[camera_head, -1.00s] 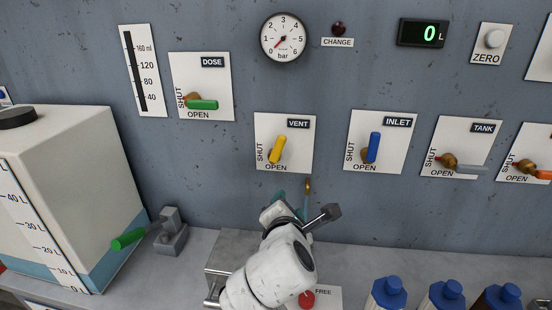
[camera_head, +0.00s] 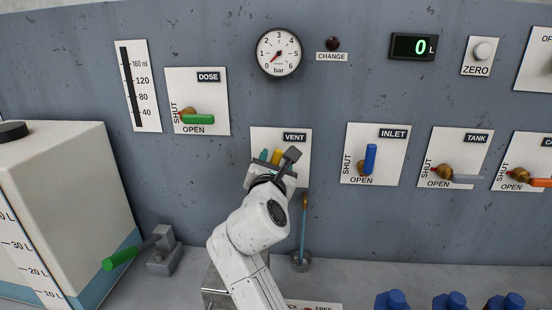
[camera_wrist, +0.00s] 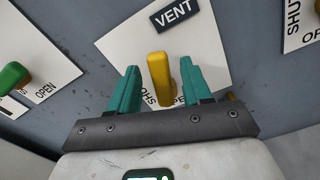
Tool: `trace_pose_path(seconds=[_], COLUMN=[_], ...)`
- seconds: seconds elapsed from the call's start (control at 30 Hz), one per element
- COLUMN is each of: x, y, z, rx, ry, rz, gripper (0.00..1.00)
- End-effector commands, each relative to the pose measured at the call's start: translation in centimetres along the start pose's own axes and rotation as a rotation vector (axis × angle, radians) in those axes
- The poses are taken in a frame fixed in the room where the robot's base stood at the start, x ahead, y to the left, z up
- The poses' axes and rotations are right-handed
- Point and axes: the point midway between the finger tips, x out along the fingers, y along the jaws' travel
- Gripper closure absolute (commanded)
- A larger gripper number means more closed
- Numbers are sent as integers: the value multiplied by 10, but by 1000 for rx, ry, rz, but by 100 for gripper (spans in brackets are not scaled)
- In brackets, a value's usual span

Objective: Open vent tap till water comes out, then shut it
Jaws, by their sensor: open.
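The vent tap's yellow lever (camera_head: 276,157) sits on a white plate labelled VENT (camera_head: 303,150) on the wall. My gripper (camera_head: 270,160) is in front of it and hides the plate's lower part. In the wrist view the yellow lever (camera_wrist: 161,78) stands between the two teal fingers of my gripper (camera_wrist: 158,88), with a gap on both sides. The gripper is open.
The inlet tap (camera_head: 369,160) with a blue lever is to the right, and the dose tap (camera_head: 196,118) with a green lever is to the upper left. The gauge (camera_head: 279,52) needle points near zero. Blue-capped bottles (camera_head: 393,300) stand at the lower right.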

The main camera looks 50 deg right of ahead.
Motion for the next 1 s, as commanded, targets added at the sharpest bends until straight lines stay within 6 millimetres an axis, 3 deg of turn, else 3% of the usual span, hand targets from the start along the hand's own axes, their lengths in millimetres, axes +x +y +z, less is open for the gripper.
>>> trace_pose_path(seconds=[0.2,0.5,1.0], x=[17,18,18], y=[0,0,0], z=[0,0,0], rx=[1,1,1], ry=[0,0,0], rz=[0,1,0], gripper=[51,51,99])
